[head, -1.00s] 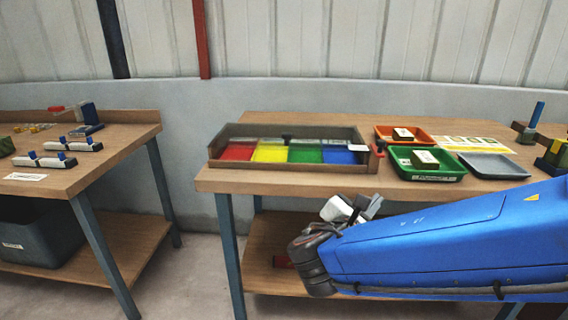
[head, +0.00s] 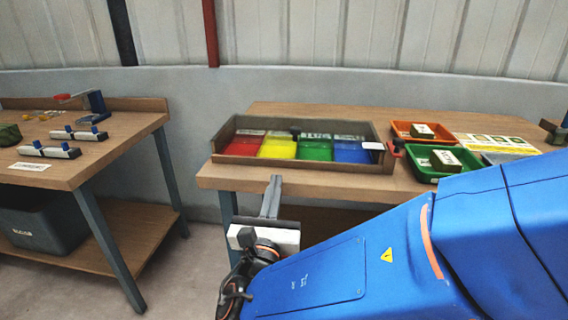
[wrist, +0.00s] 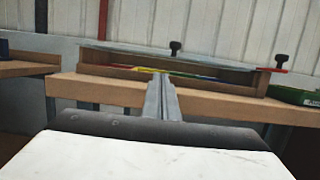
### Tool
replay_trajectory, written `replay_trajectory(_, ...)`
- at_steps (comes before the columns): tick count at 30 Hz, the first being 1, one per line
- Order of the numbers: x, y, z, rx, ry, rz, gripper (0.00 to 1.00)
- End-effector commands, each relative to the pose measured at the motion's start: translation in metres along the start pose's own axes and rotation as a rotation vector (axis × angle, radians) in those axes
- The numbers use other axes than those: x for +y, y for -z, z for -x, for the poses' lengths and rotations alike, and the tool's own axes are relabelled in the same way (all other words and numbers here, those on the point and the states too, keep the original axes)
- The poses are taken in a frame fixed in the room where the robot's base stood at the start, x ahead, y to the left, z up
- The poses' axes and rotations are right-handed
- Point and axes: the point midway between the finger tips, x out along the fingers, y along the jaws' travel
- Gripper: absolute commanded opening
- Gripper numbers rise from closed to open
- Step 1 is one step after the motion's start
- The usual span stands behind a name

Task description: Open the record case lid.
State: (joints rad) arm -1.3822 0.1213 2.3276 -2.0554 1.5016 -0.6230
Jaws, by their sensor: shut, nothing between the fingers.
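The record case (head: 300,166) is a shallow brown wooden box near the front left of the right-hand bench. Red, yellow, green and blue sections show inside it. A thin see-through lid seems to lie over it, closed, with a black knob (head: 295,131); the knob also shows in the wrist view (wrist: 175,47). My gripper (head: 274,183) is shut and empty, pointing up toward the case from in front of the bench edge. In the wrist view its fingers (wrist: 161,82) overlap the case's front wall, apart from the knob.
A small red fitting (head: 394,149) stands at the case's right end. Green (head: 421,173) and orange (head: 404,127) trays with boxes lie to the right. Another bench (head: 100,160) with small blocks stands at the left, with a floor gap between.

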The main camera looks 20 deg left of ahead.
Motion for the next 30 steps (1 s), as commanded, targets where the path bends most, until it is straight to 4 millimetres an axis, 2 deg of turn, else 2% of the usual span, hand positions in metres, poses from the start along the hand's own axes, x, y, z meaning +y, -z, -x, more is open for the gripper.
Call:
replay_trajectory(5,-0.002,0.0,-0.019,-0.001,0.004,0.001,0.0)
replay_trajectory(12,-0.002,0.0,-0.058,-0.001,0.006,0.0,0.0)
replay_trajectory(18,-0.002,0.0,-0.084,0.0,0.004,0.0,0.0)
replay_trajectory(24,-0.002,0.0,-0.096,0.001,0.003,0.0,0.0)
replay_trajectory(30,-0.002,0.0,-0.098,0.001,0.003,0.0,0.0)
